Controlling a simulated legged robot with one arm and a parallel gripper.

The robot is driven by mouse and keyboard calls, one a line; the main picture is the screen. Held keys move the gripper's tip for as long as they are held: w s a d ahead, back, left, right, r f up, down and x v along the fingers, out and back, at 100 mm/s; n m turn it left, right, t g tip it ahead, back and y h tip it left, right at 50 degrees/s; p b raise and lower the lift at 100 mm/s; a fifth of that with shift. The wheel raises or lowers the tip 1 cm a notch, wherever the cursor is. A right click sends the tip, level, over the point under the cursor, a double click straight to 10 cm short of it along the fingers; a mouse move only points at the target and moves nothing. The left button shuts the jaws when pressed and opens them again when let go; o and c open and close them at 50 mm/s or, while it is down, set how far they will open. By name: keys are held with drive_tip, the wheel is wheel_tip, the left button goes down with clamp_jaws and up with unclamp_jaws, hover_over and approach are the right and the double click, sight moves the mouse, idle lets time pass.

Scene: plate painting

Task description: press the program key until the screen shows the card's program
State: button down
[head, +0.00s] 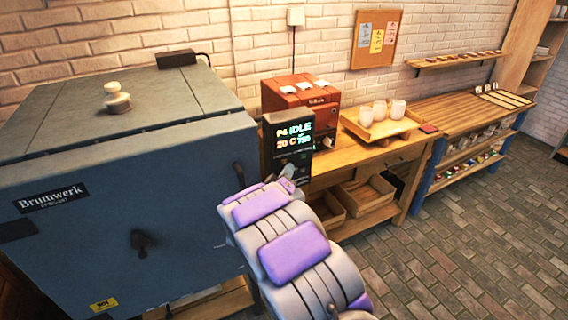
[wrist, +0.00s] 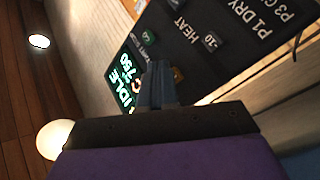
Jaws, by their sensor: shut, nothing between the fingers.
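The dark control panel (head: 290,165) stands at the right edge of the blue kiln. Its lit screen (head: 295,133) reads IDLE, with a program mark that looks like P4 and 20 C below; the screen also shows in the wrist view (wrist: 125,85). My gripper (head: 288,182) is shut and empty in front of the panel's lower part. In the wrist view its fingertips (wrist: 160,70) partly cover an orange key. Contact cannot be told.
The blue kiln (head: 120,200) fills the left. A red-brown cabinet (head: 300,98) with pale cards on top stands behind the panel. A tray (head: 378,130) of cups stands right of it. Papers hang on a corkboard (head: 373,40); which is the task's card is unclear. The right floor is clear.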

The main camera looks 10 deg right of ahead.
drive_tip(key=shift+w+a+r+p, duration=0.1)
drive_tip(key=shift+w+a+p, duration=0.1)
drive_tip(key=shift+w+p, duration=0.8)
idle(0.9)
drive_tip(key=shift+s+p, duration=0.3)
drive_tip(key=shift+s, duration=0.15)
drive_tip(key=shift+s+d, duration=0.25)
drive_tip(key=shift+s, duration=0.35)
drive_tip(key=s, duration=0.1)
drive_tip(key=s+d, duration=0.1)
drive_tip(key=s, duration=0.2)
drive_tip(key=shift+s+d, duration=0.25)
drive_tip(key=shift+s, duration=0.15)
idle(0.5)
